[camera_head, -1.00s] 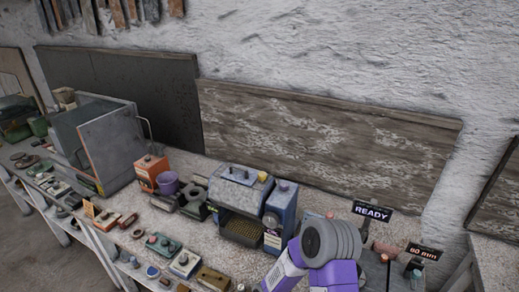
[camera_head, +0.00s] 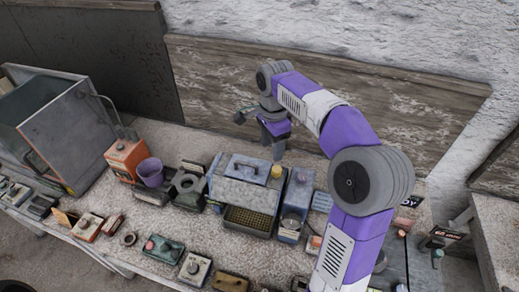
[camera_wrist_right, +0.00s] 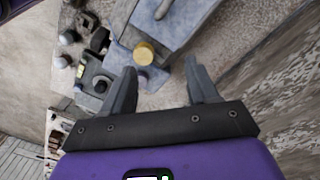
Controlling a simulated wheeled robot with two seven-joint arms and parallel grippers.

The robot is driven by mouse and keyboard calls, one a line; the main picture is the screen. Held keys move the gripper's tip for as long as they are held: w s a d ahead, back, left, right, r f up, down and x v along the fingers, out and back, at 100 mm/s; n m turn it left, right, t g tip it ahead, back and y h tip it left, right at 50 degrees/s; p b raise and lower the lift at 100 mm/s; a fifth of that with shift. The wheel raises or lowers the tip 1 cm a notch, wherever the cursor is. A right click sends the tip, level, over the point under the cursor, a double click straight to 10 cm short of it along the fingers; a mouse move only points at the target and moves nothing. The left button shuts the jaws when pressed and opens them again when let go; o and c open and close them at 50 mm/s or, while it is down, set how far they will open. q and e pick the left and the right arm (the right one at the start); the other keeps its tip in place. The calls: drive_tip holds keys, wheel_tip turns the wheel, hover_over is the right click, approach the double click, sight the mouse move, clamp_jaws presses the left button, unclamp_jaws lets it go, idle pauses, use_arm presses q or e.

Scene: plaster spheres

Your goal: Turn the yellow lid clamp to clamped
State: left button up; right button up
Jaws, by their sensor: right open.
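The yellow lid clamp (camera_head: 276,171) is a small round yellow knob at the right end of the lid of a blue-grey box (camera_head: 240,191). In the right wrist view, the yellow clamp (camera_wrist_right: 144,52) shows just beyond and between my fingertips, nearer the left finger. My right gripper (camera_head: 266,138) is above and behind the box in the head view, apart from the clamp. In the wrist view, the right gripper (camera_wrist_right: 160,68) is open with nothing between its fingers. Which way the clamp is turned is too small to tell. My left gripper is out of view.
A blue box (camera_head: 297,206) stands right beside the lidded box. An orange box (camera_head: 125,160), a purple cup (camera_head: 150,172) and a large grey cabinet (camera_head: 62,130) stand to the left. Several small parts line the bench front. A wooden board (camera_head: 400,105) leans along the back wall.

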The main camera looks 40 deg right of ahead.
sight(277, 169)
drive_tip(key=s+f, duration=0.1)
drive_tip(key=s, duration=0.2)
drive_tip(key=s+f, duration=0.1)
drive_tip(key=shift+s+f+b, duration=0.15)
drive_tip(key=shift+f+b, duration=0.15)
drive_tip(key=shift+f, duration=0.05)
drive_tip(key=w+f, duration=0.1)
drive_tip(key=f, duration=0.1)
drive_tip(key=shift+w+f, duration=0.35)
drive_tip(key=shift+w, duration=0.05)
drive_tip(key=shift+f, duration=0.35)
drive_tip(key=shift+s, duration=0.4)
drive_tip(key=shift+w, duration=0.2)
drive_tip(key=shift+w+f, duration=0.1)
drive_tip(key=shift+c, duration=1.2)
drive_tip(key=c, duration=0.8)
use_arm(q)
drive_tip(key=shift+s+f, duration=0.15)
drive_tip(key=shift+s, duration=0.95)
